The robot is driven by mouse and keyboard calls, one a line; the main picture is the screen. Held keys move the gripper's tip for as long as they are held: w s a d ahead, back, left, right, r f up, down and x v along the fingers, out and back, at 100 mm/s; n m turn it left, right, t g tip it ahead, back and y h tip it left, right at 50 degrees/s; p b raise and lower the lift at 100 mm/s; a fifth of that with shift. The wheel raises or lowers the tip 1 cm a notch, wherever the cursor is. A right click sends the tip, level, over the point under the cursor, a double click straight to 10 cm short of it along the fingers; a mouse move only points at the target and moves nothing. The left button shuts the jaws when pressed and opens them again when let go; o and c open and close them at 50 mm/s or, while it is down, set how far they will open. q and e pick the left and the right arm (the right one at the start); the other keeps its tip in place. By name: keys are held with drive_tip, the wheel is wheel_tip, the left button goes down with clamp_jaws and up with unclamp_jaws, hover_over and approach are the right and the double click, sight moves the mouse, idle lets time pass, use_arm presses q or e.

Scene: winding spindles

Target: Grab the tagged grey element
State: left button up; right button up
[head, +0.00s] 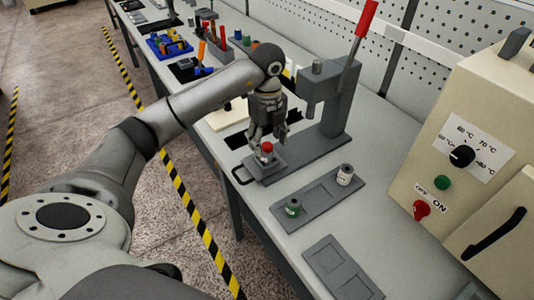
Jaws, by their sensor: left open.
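A small grey cylinder with a white tag (344,175) stands upright at the far right end of a grey holder plate (317,198). A green-and-grey cylinder (293,207) stands at the plate's near left end. My left gripper (266,138) points down over the base of a lever press, left of and apart from the tagged cylinder. It is open. A red-topped piece (267,148) is at its fingertips on the press base; I cannot tell whether they touch. My right gripper is not in view.
The lever press (324,100) with a red handle stands beside my left gripper. An empty grey plate (341,268) lies nearer. A beige control box (465,150) with knobs bounds the right side. Coloured parts fill the far bench. Bare tabletop surrounds the plates.

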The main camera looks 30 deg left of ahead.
sight(267, 145)
use_arm(q)
drive_tip(key=f+p, duration=0.1)
drive_tip(key=f, duration=0.3)
drive_tip(key=shift+w+a+f+p, duration=0.15)
drive_tip(key=shift+a+f+p, duration=0.05)
drive_tip(key=shift+p, duration=0.15)
drive_tip(key=shift+f, duration=0.25)
drive_tip(key=c, duration=1.2)
